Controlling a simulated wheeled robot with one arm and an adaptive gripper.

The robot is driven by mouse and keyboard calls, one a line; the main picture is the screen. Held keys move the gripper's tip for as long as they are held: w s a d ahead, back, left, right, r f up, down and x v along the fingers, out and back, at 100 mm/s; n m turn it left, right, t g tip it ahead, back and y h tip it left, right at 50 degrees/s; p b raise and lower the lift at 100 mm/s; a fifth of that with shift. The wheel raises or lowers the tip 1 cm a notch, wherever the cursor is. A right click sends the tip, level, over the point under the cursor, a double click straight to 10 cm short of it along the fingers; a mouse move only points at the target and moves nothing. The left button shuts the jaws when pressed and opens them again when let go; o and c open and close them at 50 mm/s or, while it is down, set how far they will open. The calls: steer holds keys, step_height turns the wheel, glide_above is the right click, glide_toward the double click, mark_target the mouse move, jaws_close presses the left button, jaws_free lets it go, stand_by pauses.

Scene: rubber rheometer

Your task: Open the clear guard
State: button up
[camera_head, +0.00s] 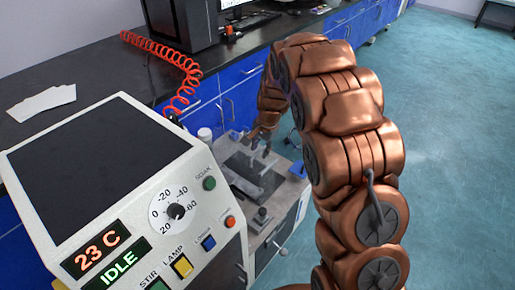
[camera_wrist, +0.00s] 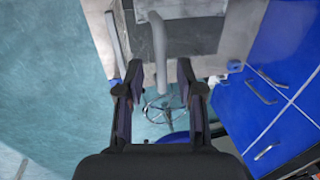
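My gripper (camera_head: 260,148) is at the end of my copper arm, over the low bench unit in the middle of the head view. In the wrist view my gripper (camera_wrist: 157,78) has its two dark fingers spread apart. A grey curved bar (camera_wrist: 158,40), perhaps a handle, shows ahead of the fingers and in line with the gap between them. I cannot tell its distance, and no grip on it shows. The clear guard itself is hard to make out; a faint see-through patch over the grey unit top (camera_head: 240,165) may be part of it.
A large instrument panel (camera_head: 130,180) reading 23 C and IDLE stands at the left. Blue cabinets (camera_head: 240,90) and a dark counter (camera_head: 95,65) run behind. A red coiled hose (camera_head: 180,75) hangs there. A wheeled stool base (camera_wrist: 165,108) is on the floor. Open floor (camera_head: 450,130) lies right.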

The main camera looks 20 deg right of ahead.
jaws_close()
stand_by(0.3)
